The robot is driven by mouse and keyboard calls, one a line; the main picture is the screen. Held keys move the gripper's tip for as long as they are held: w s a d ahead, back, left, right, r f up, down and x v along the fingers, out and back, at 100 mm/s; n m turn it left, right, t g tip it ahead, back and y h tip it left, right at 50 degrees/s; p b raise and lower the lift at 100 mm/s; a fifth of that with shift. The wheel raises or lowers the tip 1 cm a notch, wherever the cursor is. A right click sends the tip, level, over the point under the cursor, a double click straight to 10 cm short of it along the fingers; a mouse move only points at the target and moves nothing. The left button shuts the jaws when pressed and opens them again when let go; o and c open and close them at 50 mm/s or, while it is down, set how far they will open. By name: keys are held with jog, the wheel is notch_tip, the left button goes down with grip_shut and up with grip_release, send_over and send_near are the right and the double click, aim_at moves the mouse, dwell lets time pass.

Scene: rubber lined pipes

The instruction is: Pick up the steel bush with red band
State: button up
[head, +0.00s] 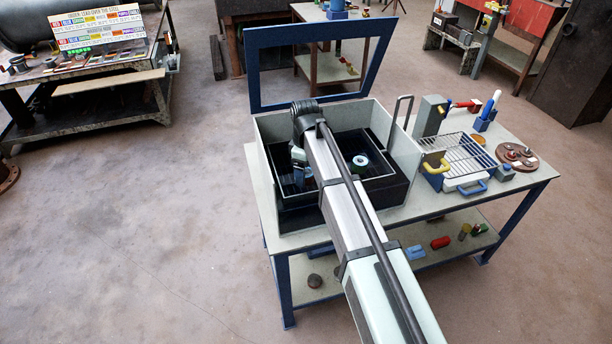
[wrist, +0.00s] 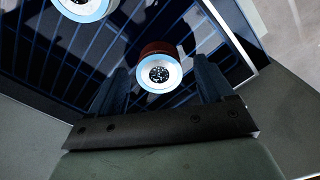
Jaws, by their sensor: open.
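The steel bush with the red band (wrist: 162,48) shows in the wrist view with a dull red side, a pale ring face and a dark speckled centre. It sits over a dark grid in the tank. My gripper (wrist: 162,70) is open, with one dark finger on either side of the bush in the picture; I see no clear contact. In the head view, my gripper (head: 299,158) is down inside the tank, partly hidden by my arm. I cannot make out the red-banded bush there.
A second pale-faced bush (wrist: 86,8) is cut off at the top of the wrist view. A bush with a green band (head: 360,162) lies in the tank right of my arm. The tank (head: 402,150) has raised walls and an open framed lid (head: 253,75) behind.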

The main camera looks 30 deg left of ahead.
jog(key=shift+f, duration=0.55)
jog(key=c, duration=1.4)
